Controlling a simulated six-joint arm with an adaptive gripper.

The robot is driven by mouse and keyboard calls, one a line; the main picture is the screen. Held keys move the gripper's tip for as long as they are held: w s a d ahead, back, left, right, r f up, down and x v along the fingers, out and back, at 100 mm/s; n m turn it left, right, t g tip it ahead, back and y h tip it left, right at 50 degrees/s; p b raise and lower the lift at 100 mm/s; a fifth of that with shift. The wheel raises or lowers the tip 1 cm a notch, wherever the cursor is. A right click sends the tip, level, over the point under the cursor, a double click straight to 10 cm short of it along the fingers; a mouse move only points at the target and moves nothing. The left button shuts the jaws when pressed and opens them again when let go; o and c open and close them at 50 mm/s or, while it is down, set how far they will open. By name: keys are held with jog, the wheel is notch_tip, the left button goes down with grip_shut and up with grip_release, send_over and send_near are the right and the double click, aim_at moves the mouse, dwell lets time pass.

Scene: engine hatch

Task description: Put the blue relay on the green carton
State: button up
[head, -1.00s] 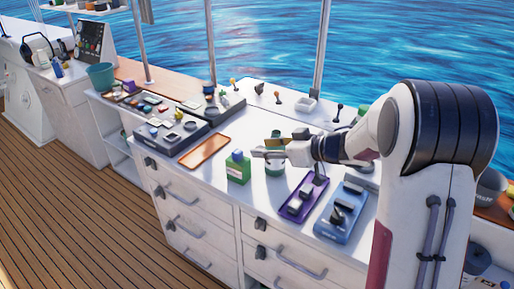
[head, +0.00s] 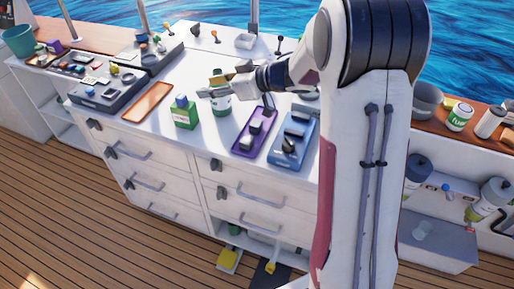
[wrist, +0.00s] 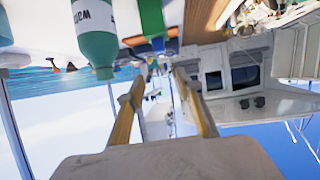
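The green carton (head: 185,118) stands upright on the white worktop. The blue relay (head: 181,101) sits on its top. In the wrist view, which is upside down, the carton (wrist: 152,18) hangs at the top with the blue relay (wrist: 158,43) at its upper end. My gripper (head: 206,86) is a little above and to the right of the relay, apart from it. In the wrist view my gripper (wrist: 160,77) has its two fingers spread with nothing held between them.
A green and white bottle (head: 222,105) stands just right of the carton, close to my gripper. An orange tray (head: 148,102) lies to the left. A purple tray (head: 246,146) and a blue tray (head: 282,155) with parts lie to the right.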

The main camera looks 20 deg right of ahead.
notch_tip(320, 180, up, 6)
jog(key=d+m+t+h, duration=0.2)
jog(key=d+h, duration=0.1)
jog(key=s+d+r+m+h, duration=0.55)
jog(key=s+r+h, duration=0.2)
jog(key=s, duration=0.35)
jog(key=s+a+f+g, duration=0.2)
jog(key=s+a+f, duration=0.1)
jog(key=s, duration=0.6)
jog(key=s+a+f+g+y, duration=0.1)
jog(key=s+a+f+g, duration=0.1)
jog(key=s, duration=0.8)
jog(key=s+a+f+g+y, duration=0.1)
jog(key=s+a+f+g, duration=0.1)
jog(key=s, duration=0.7)
notch_tip(320, 180, down, 2)
jog(key=shift+s+a+f+m, duration=0.1)
jog(key=shift+s+a+m, duration=0.1)
jog(key=shift+a+m, duration=0.45)
jog(key=shift+a, duration=0.2)
